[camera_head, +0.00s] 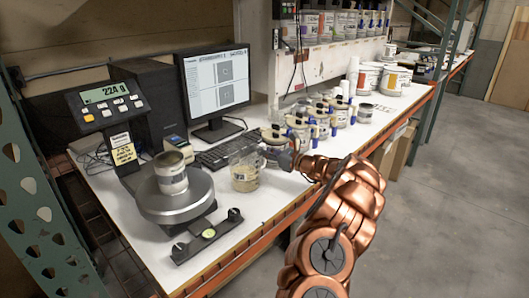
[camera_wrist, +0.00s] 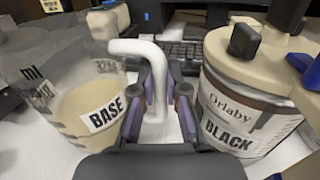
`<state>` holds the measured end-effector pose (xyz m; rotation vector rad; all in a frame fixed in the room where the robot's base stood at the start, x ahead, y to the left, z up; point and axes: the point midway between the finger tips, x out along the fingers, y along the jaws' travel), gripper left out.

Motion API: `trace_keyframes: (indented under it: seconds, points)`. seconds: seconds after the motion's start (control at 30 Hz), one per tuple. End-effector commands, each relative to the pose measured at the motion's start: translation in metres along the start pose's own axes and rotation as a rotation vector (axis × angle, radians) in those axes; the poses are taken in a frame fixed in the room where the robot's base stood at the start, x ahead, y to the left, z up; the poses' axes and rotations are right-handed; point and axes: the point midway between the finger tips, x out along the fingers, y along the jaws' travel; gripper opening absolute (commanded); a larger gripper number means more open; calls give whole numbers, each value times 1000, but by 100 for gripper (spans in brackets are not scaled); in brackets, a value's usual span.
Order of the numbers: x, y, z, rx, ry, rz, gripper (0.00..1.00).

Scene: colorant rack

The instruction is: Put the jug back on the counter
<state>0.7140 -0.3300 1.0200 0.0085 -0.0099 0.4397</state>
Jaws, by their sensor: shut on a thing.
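The jug (camera_head: 245,172) is clear, with a pale cream liquid and a BASE label. It is upright at the counter (camera_head: 262,205), between the scale and the row of colorant canisters; I cannot tell whether its base touches the surface. In the wrist view the jug (camera_wrist: 75,105) fills the left side, and its white handle (camera_wrist: 136,47) runs down between my fingers. My gripper (camera_head: 284,157) is at the jug's right side, shut on the handle. The fingers also show in the wrist view (camera_wrist: 158,88).
A canister labelled Orlaby BLACK (camera_wrist: 240,105) stands close on the gripper's right. More canisters (camera_head: 322,117) line the counter behind. A scale (camera_head: 165,205) bearing a can (camera_head: 171,173) is left of the jug. The keyboard (camera_head: 222,153) lies behind; a black bar-shaped tool (camera_head: 207,235) lies in front.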

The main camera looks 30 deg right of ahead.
Motion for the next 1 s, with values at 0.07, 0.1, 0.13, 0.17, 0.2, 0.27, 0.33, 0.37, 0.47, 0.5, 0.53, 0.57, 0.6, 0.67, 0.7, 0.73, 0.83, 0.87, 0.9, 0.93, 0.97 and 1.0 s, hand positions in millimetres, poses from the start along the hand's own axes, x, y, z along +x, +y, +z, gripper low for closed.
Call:
trace_keyframes:
  seconds: [0.07,0.1,0.13,0.17,0.2,0.27,0.33,0.37,0.47,0.5,0.53,0.57,0.6,0.67,0.7,0.73,0.83,0.87,0.9,0.93,0.97,1.0]
  points:
    - [0,0,-2,0,-2,0,0]
    - [0,0,-2,0,-1,0,16]
    - [0,0,-1,0,-1,0,19]
    - [0,0,-1,0,0,0,22]
    - [0,0,-2,0,0,1,26]
    - [0,0,-2,0,0,0,32]
    - [0,0,-2,0,0,0,38]
    - [0,0,-2,0,0,0,38]
    - [0,0,-2,0,0,1,38]
    - [0,0,-2,0,0,0,38]
    - [0,0,-2,0,0,0,38]
    - [0,0,-2,0,0,0,38]
    - [0,0,-1,0,0,0,38]
    - [0,0,2,0,0,0,38]
    - [-3,0,0,0,0,-1,38]
    - [-6,-1,0,1,-1,-2,38]
    - [-20,-2,-1,1,-2,-4,38]
    - [-25,-2,-2,1,-2,-4,38]
    - [-32,-2,-2,1,-2,-4,38]
    - [-38,-2,-2,0,-2,-5,38]
    - [-44,-2,-2,0,-2,-4,38]
    - [-52,-1,-1,-1,-3,-3,38]
